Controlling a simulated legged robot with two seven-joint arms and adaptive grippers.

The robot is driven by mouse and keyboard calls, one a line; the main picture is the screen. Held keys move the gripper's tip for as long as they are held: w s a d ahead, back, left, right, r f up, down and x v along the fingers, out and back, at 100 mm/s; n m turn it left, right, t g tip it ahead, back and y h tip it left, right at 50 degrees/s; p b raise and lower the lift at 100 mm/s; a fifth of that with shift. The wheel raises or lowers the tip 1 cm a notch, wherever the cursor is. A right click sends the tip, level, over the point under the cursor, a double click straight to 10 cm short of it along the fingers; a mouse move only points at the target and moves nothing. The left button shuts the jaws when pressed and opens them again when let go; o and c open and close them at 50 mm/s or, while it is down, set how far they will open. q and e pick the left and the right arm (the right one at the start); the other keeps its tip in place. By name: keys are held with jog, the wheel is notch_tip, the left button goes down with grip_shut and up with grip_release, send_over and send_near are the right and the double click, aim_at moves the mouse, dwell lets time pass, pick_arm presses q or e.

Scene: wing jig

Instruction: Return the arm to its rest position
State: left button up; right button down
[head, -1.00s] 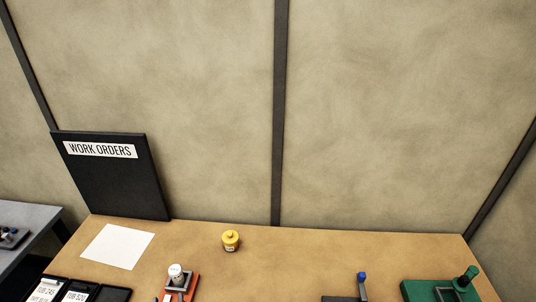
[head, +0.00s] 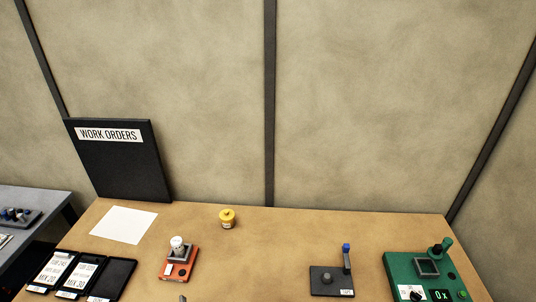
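Neither of my grippers shows in the head view, and no part of either arm is clearly visible. The wooden bench top (head: 290,232) fills the lower part of the view. A small grey tip (head: 183,298) shows at the bottom edge, and I cannot tell what it belongs to.
A "WORK ORDERS" board (head: 118,165) stands behind. The bench's middle is clear.

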pick_arm(q)
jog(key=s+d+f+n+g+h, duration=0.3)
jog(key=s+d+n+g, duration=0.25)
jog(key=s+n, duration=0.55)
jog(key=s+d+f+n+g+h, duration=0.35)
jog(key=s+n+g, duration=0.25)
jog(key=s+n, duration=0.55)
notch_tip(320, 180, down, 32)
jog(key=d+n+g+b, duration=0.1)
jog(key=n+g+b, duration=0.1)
jog(key=b, duration=0.4)
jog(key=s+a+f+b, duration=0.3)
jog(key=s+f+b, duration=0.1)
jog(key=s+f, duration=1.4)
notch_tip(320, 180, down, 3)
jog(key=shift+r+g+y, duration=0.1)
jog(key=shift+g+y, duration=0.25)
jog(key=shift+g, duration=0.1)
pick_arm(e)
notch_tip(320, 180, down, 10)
